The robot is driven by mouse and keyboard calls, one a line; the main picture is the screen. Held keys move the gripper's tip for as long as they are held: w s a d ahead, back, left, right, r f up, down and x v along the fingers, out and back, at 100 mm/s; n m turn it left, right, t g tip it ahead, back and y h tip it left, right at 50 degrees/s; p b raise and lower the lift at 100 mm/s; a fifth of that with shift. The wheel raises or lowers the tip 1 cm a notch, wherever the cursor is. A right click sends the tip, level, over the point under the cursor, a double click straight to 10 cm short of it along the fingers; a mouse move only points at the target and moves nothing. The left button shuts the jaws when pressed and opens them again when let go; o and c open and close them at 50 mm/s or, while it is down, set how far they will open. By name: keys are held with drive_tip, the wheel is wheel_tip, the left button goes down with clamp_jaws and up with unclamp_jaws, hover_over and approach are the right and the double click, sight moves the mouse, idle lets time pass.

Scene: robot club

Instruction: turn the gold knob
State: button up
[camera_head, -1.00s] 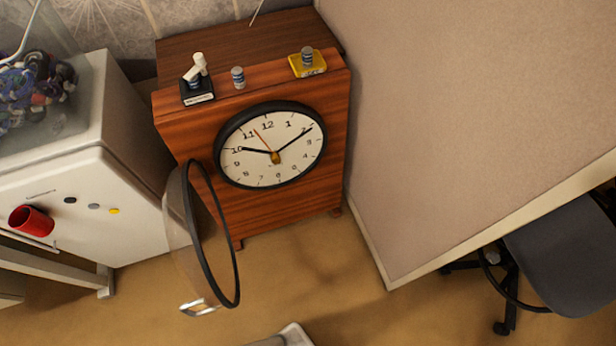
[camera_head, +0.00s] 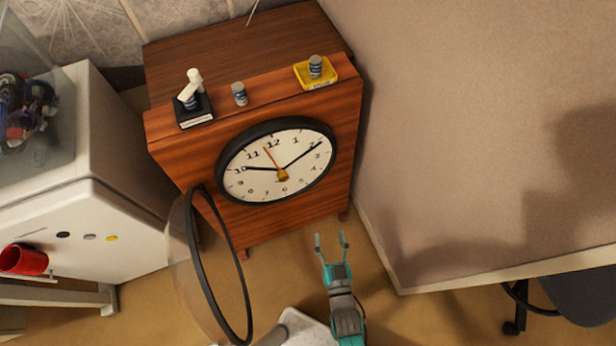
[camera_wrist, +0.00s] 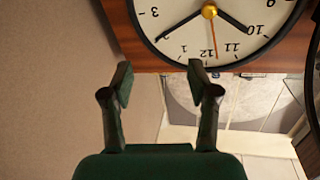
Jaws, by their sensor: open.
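The gold knob (camera_head: 283,175) sits at the centre of the white clock face (camera_head: 262,182), where the hands meet. The clock is set in the front of a wooden cabinet (camera_head: 300,222). The knob also shows at the top of the wrist view (camera_wrist: 209,12), with the face upside down. My gripper (camera_head: 331,236) is open and empty, below and to the right of the knob in the head view and apart from it. In the wrist view both fingers of my gripper (camera_wrist: 160,80) are spread, with nothing between them.
The round glass cover (camera_head: 200,262) with a black rim stands swung open at the clock's left. Small canisters, one on a yellow tray (camera_head: 326,79), stand on the cabinet top. A beige partition (camera_head: 450,130) borders the right. A white cabinet (camera_head: 100,225) stands left.

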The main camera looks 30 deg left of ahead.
sight(284, 180)
drive_tip(key=w+a+y, duration=0.1)
drive_tip(key=w+a, duration=0.2)
drive_tip(key=a, duration=0.4)
drive_tip(key=w+a+f+n+g+y, duration=0.1)
drive_tip(key=w+a, duration=0.3)
drive_tip(key=a, duration=0.3)
drive_tip(key=w+a, duration=0.3)
drive_tip(key=a, duration=0.3)
drive_tip(key=shift+w+a+f+n+y, duration=0.15)
drive_tip(key=shift+w+a+n+y, duration=0.15)
drive_tip(key=shift+w+a+y, duration=0.1)
clamp_jaws()
